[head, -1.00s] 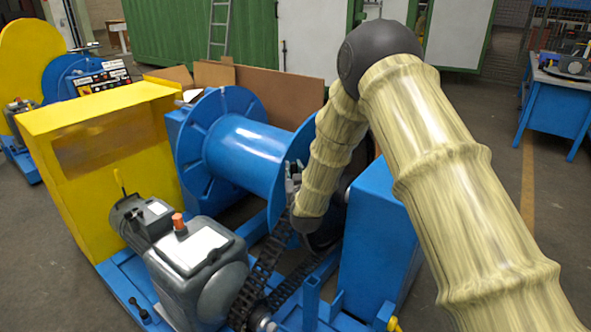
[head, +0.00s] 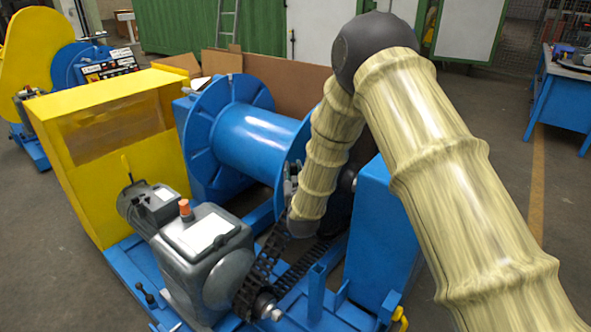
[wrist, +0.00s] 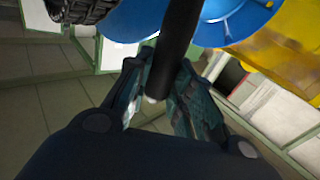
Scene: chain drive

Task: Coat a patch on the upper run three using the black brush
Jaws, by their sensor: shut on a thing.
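My gripper shows in the wrist view (wrist: 155,85), its fingers closed around a black rod with a pale end, which looks like the handle of the black brush (wrist: 178,45). The bristles are not seen. In the head view my gripper (head: 290,180) is a small grey shape beside the blue drum, above the chain; the brush cannot be made out there. Two dark chain strands run down to a sprocket, a left one (head: 262,268) and a right one (head: 305,262). I cannot tell which is upper run three. My wrist hides their far ends. Contact with a chain cannot be seen.
A large blue drum (head: 250,140) stands behind the chain. A grey gearbox with motor (head: 205,255) is at its left, and a blue block (head: 385,235) at its right. A yellow housing (head: 100,150) stands at far left. Open floor lies at right.

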